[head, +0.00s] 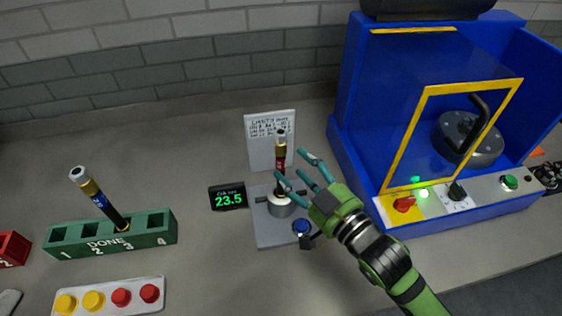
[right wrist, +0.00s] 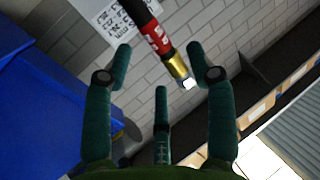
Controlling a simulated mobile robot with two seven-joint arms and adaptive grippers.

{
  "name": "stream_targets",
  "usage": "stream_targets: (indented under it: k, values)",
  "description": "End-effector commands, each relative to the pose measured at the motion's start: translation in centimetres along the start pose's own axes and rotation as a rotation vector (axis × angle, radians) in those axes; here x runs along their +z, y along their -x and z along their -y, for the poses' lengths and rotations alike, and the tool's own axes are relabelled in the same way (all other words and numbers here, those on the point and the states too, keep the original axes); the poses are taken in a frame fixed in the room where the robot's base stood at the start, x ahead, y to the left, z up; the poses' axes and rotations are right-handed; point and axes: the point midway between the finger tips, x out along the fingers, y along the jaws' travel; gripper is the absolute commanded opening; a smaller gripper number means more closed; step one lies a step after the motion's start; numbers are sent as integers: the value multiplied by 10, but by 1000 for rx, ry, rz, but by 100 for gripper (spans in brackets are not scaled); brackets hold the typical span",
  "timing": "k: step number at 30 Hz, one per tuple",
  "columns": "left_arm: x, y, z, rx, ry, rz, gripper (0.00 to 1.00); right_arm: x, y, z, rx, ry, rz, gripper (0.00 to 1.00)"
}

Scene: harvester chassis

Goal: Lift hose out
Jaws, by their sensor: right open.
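A black hose with a red label and a brass end (head: 281,152) stands upright in a round metal fitting (head: 280,207) on a grey test stand (head: 270,236). My right gripper (head: 292,172) is open beside the hose's upper part, coming from the right. In the right wrist view the hose (right wrist: 156,38) runs between the spread fingers (right wrist: 160,62), its brass end near the right finger. I cannot tell whether any finger touches it. My left gripper is not in view.
A display (head: 228,198) reads 23.5. A green DONE rack (head: 160,240) holds a blue-labelled hose (head: 100,200) in one slot. A blue machine (head: 360,110) with a yellow-framed door stands right, close to my right arm.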

Motion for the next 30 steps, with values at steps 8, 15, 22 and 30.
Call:
stream_targets:
  k: [8, 15, 22, 30]
  values:
    - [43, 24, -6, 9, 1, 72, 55, -2, -34, -5, 0, 1, -1, 57]
    - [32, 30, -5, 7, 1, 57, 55, 1, -58, -6, 0, 1, 0, 57]
    - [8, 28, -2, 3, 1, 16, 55, 3, -59, -5, 0, 0, -1, 57]
    - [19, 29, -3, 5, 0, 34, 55, 3, -58, -6, 1, 1, 0, 0]
